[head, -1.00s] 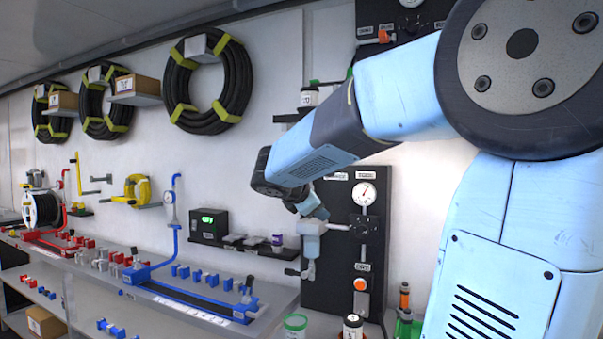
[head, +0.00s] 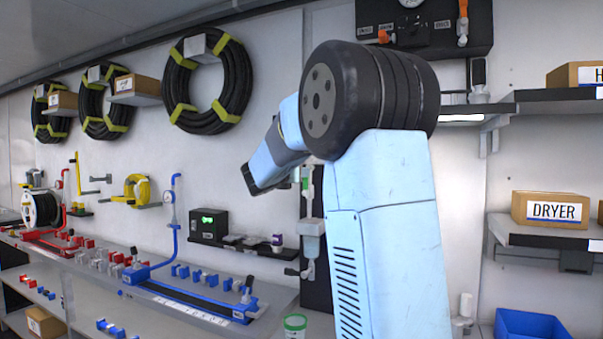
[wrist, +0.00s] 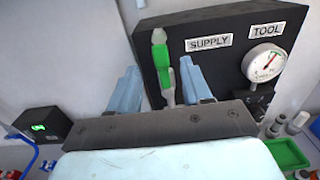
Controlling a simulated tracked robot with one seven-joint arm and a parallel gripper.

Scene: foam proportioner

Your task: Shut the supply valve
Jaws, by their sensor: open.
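The supply valve's green lever (wrist: 162,64) stands nearly upright on the black panel (wrist: 222,66) in the wrist view, left of the SUPPLY label (wrist: 208,43). Its tip is pale, and its lower end runs down behind my gripper's body. My gripper (wrist: 158,70) is open, with one pale blue finger on each side of the lever in the picture. I cannot tell whether either finger touches it or how deep the lever lies between them. In the head view my arm hides most of the panel, and my fingers cannot be made out.
A round gauge (wrist: 265,63) sits under the TOOL label (wrist: 266,31). A clear filter bowl (head: 311,243) hangs at the panel's left edge. A black box with a green display (head: 208,226) is on the wall to the left. A DRYER box (head: 550,209) stands on a shelf at right.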

